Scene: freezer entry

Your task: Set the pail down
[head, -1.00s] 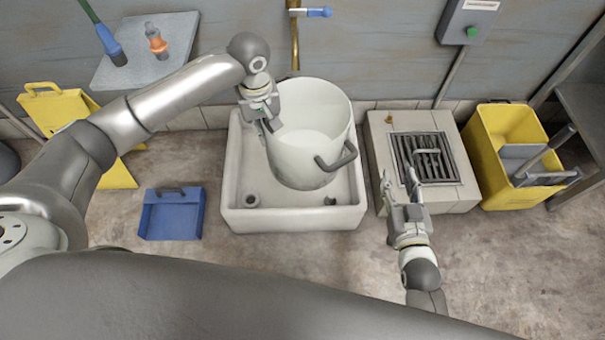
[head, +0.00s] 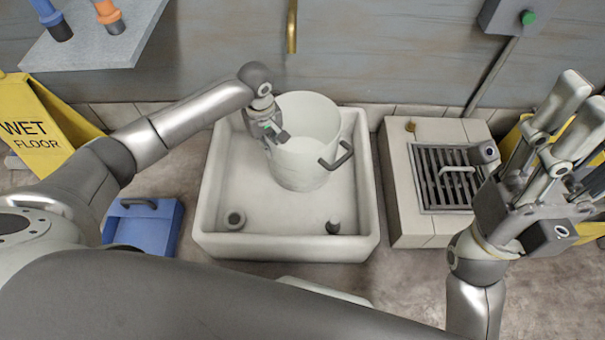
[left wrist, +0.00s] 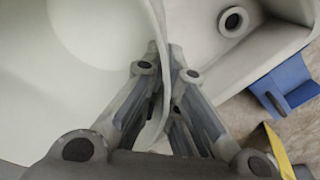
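The pail (head: 298,160) is a white round pot with a grey side handle. It is upright inside the white floor basin (head: 210,195), towards the back, and its base seems to be at the basin floor, though I cannot tell if it touches. My left gripper (head: 275,138) is at the pail's left rim. In the left wrist view its fingers (left wrist: 160,100) lie on both sides of the pail wall (left wrist: 158,128), closed on it. My right gripper (head: 578,105) is raised at the right, fingers upward and apart, empty.
A tiled block with a metal grate (head: 440,165) stands right of the basin. A blue dustpan (head: 150,225) and a yellow wet floor sign (head: 40,125) are at the left. The basin's front part is bare apart from a round drain (head: 235,218) and a small dark fitting (head: 333,227).

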